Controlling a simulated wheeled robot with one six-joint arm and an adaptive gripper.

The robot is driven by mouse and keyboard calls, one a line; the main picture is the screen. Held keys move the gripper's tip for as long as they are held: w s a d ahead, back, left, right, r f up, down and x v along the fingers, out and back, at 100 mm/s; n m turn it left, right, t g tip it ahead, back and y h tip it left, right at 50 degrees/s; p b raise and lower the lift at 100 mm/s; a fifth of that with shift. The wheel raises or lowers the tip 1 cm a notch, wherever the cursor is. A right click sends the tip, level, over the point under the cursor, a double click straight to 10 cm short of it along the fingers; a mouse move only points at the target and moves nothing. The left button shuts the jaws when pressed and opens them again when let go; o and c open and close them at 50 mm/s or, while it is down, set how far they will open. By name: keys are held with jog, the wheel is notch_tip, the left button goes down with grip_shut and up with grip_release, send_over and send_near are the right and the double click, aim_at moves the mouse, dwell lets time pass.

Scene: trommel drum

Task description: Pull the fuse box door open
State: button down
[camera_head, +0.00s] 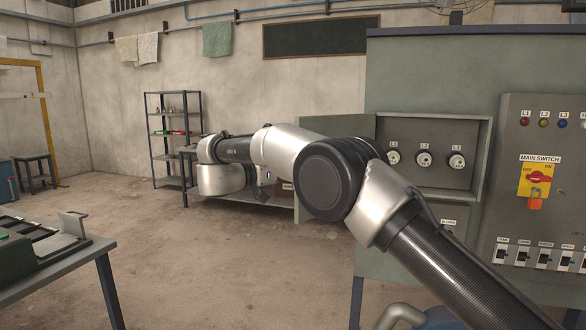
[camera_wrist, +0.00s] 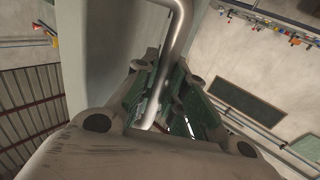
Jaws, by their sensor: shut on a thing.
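The fuse box (camera_head: 430,190) is a grey-green recess in the cabinet at the right of the head view, with three round fuses (camera_head: 424,158) showing inside. Its door (camera_head: 335,126) stands open, swung out to the left, and my arm covers much of it. In the wrist view, a bent silver bar handle (camera_wrist: 178,35) runs beside a grey-green panel that looks like the door (camera_wrist: 105,35). My gripper (camera_wrist: 165,85) is shut on this handle, with the bar between its green-padded fingers. In the head view my gripper is mostly hidden by my arm.
A shelf rack (camera_head: 173,140) stands at the back wall. A table (camera_head: 85,255) is at the left front. Floor between is clear.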

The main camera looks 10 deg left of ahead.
jog(key=shift+w+d+r, duration=0.1)
jog(key=shift+d+r, duration=0.05)
jog(key=shift+r, duration=0.05)
jog(key=c, duration=1.5)
grip_release()
jog(key=shift+o, duration=0.2)
jog(key=shift+f, duration=0.1)
jog(key=v, duration=1.2)
